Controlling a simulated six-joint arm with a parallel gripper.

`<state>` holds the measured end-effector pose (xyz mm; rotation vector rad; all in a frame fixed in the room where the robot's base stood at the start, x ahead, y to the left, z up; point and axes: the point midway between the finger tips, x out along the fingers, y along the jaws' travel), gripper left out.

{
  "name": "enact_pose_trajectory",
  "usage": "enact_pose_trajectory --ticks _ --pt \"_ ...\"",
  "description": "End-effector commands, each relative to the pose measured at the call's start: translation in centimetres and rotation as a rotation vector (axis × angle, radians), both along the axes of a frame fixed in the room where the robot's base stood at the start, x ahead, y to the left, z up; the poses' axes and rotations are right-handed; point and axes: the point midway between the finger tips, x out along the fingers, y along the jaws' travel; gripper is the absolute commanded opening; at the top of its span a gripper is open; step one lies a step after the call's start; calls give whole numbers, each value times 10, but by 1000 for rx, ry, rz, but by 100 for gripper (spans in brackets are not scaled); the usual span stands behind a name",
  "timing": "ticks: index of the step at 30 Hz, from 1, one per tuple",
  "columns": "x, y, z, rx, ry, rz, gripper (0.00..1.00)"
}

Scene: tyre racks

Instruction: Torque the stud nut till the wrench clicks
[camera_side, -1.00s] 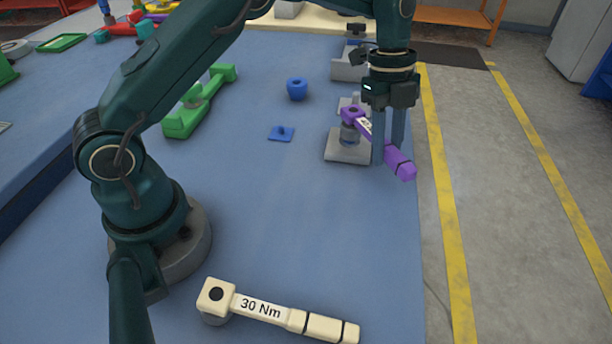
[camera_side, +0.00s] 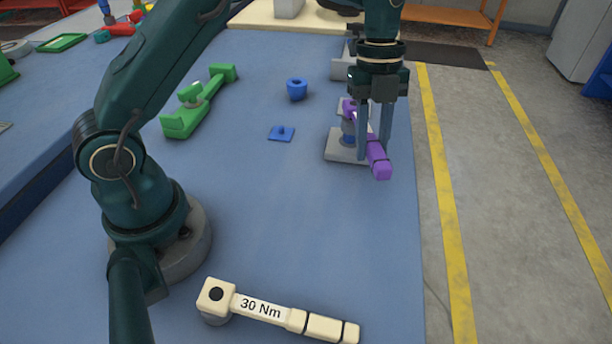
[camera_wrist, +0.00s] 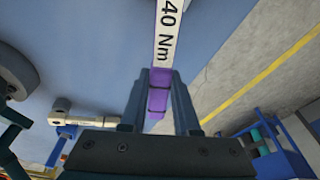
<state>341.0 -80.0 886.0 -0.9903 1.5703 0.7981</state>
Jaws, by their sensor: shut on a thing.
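The wrench head is over the stud on a grey block (camera_side: 338,146); my fingers partly hide the head and shaft, and the nut itself is hidden. The handle points toward the front right, near the bench edge.
A cream "30 Nm" wrench (camera_side: 262,308) lies at the bench front. A green wrench (camera_side: 199,105), a blue ring-shaped part (camera_side: 297,89) and a small blue plate with a peg (camera_side: 281,133) lie left of the block. Open blue bench surface lies between.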

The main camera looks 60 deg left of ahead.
Motion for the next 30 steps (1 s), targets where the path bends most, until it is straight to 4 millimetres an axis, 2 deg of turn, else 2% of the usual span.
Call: enact_pose_trajectory --ticks 18,30 --pt "1 -1 30 -2 -4 1 0" --pt "0 -1 33 -2 -3 2 0"
